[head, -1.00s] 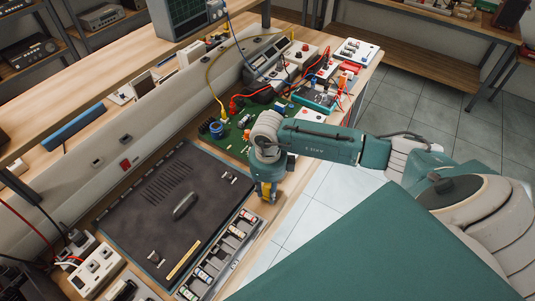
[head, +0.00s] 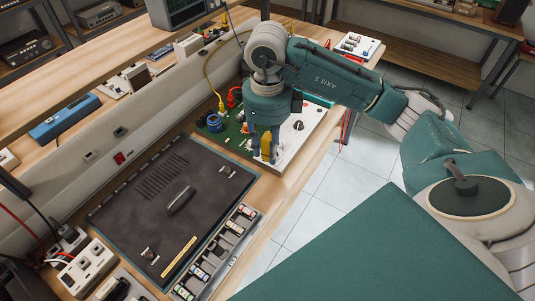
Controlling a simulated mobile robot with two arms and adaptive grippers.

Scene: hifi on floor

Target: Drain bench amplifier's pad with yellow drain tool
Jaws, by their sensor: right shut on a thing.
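My right gripper (head: 264,155) points down over the right part of the bench amplifier and is shut on the yellow drain tool (head: 267,147). The tool shows as a yellow body between the fingers; its tip is hard to make out. The amplifier has an open green circuit board (head: 230,134) with a blue ring-shaped coil (head: 214,124), and a white panel (head: 298,143) with a black knob. The gripper and arm hide much of the board, and the pad cannot be told apart. I cannot tell whether the tool touches the board. My left gripper is not in view.
A power strip (head: 92,268) stands at lower left. A yellow cable arches behind the board.

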